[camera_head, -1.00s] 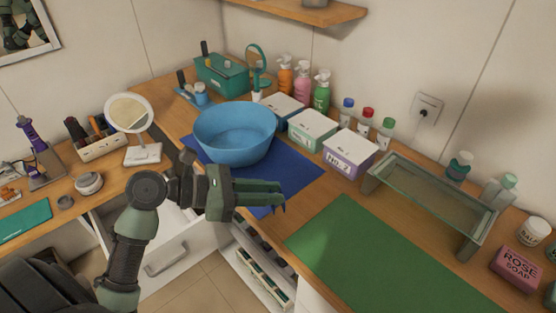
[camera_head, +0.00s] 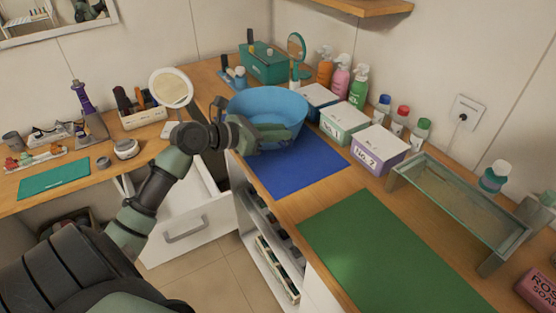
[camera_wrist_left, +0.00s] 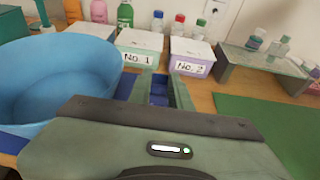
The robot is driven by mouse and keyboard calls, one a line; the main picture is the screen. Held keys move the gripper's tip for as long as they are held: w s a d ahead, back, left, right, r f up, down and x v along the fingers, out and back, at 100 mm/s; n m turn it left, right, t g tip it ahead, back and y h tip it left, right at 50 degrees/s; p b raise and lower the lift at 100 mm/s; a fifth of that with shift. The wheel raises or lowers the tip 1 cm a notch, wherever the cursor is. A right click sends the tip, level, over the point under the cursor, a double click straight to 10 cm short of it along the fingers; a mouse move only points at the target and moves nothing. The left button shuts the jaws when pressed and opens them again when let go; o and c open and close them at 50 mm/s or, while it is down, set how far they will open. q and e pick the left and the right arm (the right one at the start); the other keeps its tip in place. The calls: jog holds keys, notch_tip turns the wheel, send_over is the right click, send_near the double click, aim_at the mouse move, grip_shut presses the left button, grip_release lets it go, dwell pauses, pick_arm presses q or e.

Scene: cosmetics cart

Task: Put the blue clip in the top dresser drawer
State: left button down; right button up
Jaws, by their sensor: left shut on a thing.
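My left gripper (camera_head: 284,138) is held above the counter, its fingers in front of the blue bowl (camera_head: 262,103). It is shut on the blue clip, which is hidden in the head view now. In the left wrist view blue shows between the fingers (camera_wrist_left: 160,91), but clip and blue mat are hard to tell apart there. The white dresser drawer (camera_head: 187,222) below the left counter is pulled open, partly behind my left arm. My right gripper is not in view.
The blue mat (camera_head: 300,175) and green mat (camera_head: 390,250) lie on the right counter. Boxes, including No. 2 (camera_head: 378,150), bottles and a glass shelf (camera_head: 460,195) stand behind. A round mirror (camera_head: 171,88) stands on the left counter, near the drawer.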

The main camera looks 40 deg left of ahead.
pick_arm(q)
notch_tip(320, 180, down, 6)
jog(key=shift+r, duration=0.25)
jog(key=shift+f+b, duration=0.5)
jog(key=shift+f, duration=1.9)
jog(key=c, duration=1.3)
grip_release()
jog(key=shift+f, duration=0.1)
jog(key=v, duration=1.2)
jog(key=shift+r+b, duration=0.2)
jog(key=shift+b, duration=0.25)
